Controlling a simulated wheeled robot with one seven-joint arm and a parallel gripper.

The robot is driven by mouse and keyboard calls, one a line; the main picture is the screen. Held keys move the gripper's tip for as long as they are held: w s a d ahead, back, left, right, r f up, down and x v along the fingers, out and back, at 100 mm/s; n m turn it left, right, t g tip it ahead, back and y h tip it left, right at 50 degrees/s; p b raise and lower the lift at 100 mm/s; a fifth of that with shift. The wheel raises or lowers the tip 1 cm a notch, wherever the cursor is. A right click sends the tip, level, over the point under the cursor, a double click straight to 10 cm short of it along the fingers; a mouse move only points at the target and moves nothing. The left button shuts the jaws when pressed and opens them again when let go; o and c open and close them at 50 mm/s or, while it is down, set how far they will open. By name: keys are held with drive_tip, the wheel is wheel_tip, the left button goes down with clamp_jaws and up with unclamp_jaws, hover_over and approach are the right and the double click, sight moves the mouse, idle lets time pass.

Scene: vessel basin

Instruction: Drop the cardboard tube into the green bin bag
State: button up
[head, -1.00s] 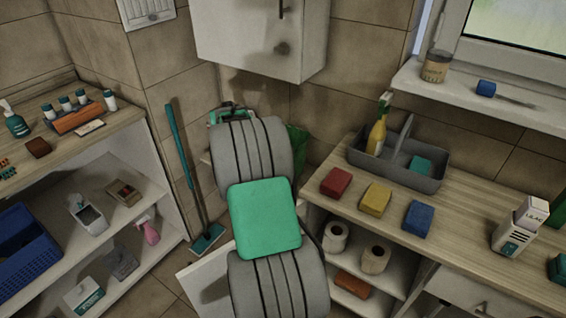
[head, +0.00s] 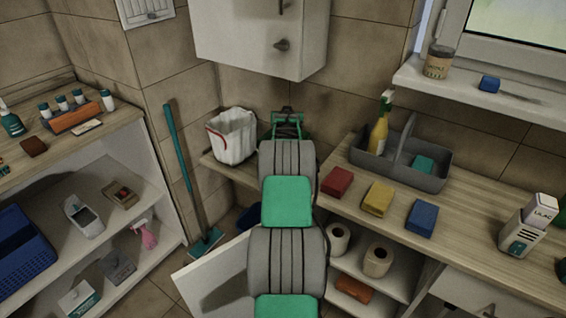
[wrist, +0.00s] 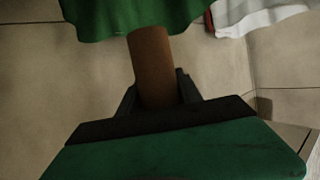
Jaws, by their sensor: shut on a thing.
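My gripper (head: 288,122) is at the back corner, beyond my arm in the head view. In the wrist view it is shut on the brown cardboard tube (wrist: 150,55), which sticks out from between the fingers. The green bin bag (wrist: 110,15) is at the top of the wrist view. The tube's far end meets the bag's edge in the picture; I cannot tell whether it is over, inside or in front of the bag.
A white bag (head: 232,140) with a red band stands left of my gripper, also at top right in the wrist view (wrist: 265,15). A grey caddy (head: 432,180) and coloured sponges lie on the right counter. A wall cabinet (head: 262,40) hangs above.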

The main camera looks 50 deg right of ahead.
drive_tip(key=shift+f, duration=0.45)
drive_tip(key=o, duration=1.4)
drive_tip(key=shift+c, duration=0.2)
drive_tip(key=shift+r, duration=0.1)
drive_tip(key=v, duration=0.7)
drive_tip(key=shift+s+a+b, duration=0.3)
drive_tip(key=shift+b, duration=0.05)
drive_tip(key=shift+r, duration=0.1)
